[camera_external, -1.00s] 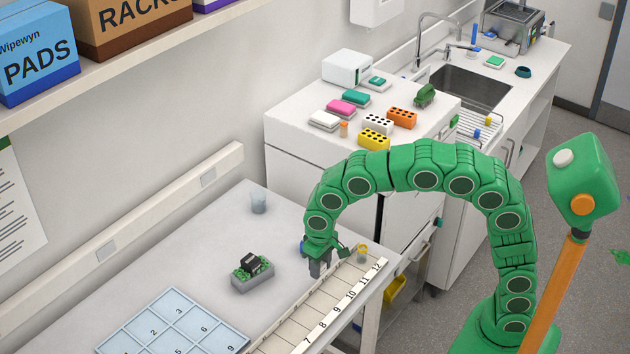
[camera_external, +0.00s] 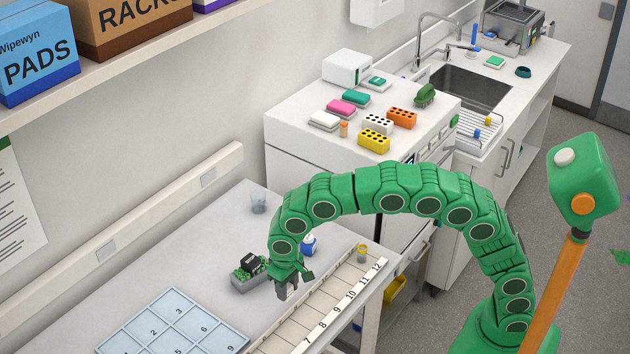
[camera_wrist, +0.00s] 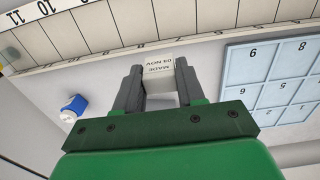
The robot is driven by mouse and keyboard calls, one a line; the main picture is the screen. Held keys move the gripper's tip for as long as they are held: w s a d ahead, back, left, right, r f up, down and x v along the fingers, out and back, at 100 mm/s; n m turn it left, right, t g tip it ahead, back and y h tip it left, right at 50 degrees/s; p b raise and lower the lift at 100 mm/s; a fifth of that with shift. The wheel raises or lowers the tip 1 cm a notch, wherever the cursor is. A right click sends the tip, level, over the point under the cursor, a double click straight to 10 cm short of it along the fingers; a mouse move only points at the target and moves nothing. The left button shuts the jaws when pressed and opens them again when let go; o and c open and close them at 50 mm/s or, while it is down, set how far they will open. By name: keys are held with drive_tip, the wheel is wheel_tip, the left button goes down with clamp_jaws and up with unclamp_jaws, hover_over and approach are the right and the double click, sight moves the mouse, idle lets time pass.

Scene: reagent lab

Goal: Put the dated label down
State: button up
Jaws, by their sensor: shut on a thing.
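The dated label (camera_wrist: 158,66) is a small white piece reading "MADE 03 NOV", upside down in the wrist view. My gripper (camera_wrist: 158,82) is shut on it, one dark finger at each side. In the external view my gripper (camera_external: 287,292) points down over the bench, between a grey holder (camera_external: 253,283) and the numbered strip (camera_external: 340,312). The label cannot be made out there. I cannot tell whether it touches the bench.
A blue-and-white bottle (camera_external: 308,244) stands behind my gripper; it also shows in the wrist view (camera_wrist: 73,108). A numbered blue grid mat (camera_external: 178,325) lies front left. A clear cup (camera_external: 258,202) stands at the back. A small yellow-topped jar (camera_external: 362,254) stands near the strip's far end.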

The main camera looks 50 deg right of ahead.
drive_tip(key=w+a+f, duration=0.2)
drive_tip(key=w+f, duration=0.1)
drive_tip(key=w+a+f, duration=0.1)
drive_tip(key=w+f, duration=0.1)
drive_tip(key=shift+w+a+f, duration=0.15)
drive_tip(key=shift+w+a, duration=0.05)
drive_tip(key=shift+w+a+f, duration=0.2)
drive_tip(key=shift+w+f, duration=0.1)
drive_tip(key=shift+f, duration=0.15)
drive_tip(key=shift+w+a+f, duration=0.15)
drive_tip(key=shift+w+f, duration=0.1)
drive_tip(key=shift+f, duration=0.15)
drive_tip(key=shift+w+f, duration=0.1)
drive_tip(key=shift+f, duration=1.45)
drive_tip(key=shift+f, duration=0.15)
drive_tip(key=o, duration=1)
wheel_tip(320, 180, up, 12)
drive_tip(key=shift+r, duration=0.15)
